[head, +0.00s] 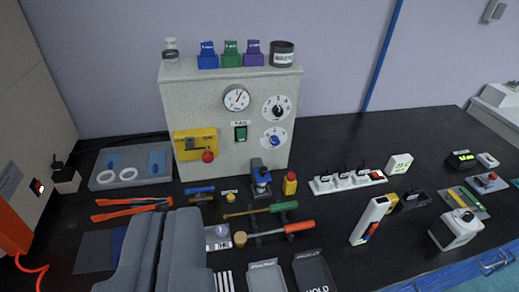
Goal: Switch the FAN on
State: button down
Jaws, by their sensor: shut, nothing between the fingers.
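The fan switch (240,133) is a small green rocker in a dark frame on the front of the grey control box (215,100). A small white label sits just above it; its print is hard to read. I cannot tell which way the rocker is tipped. My gripper (180,214) shows as two grey fingers at the lower left. It is shut and empty, over the bench, lower in the picture and to the left of the switch, apart from it.
On the box, a gauge (236,97), two dials (276,108) and a yellow panel with a red knob (208,156) surround the switch. Bottles and coloured blocks stand on top. Tools, a blue-topped device (261,178) and a power strip (347,181) lie before it on the black bench.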

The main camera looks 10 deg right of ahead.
aim_at(241, 132)
jog(key=u, duration=0.15)
jog(key=i, duration=0.9)
jog(key=z, duration=0.1)
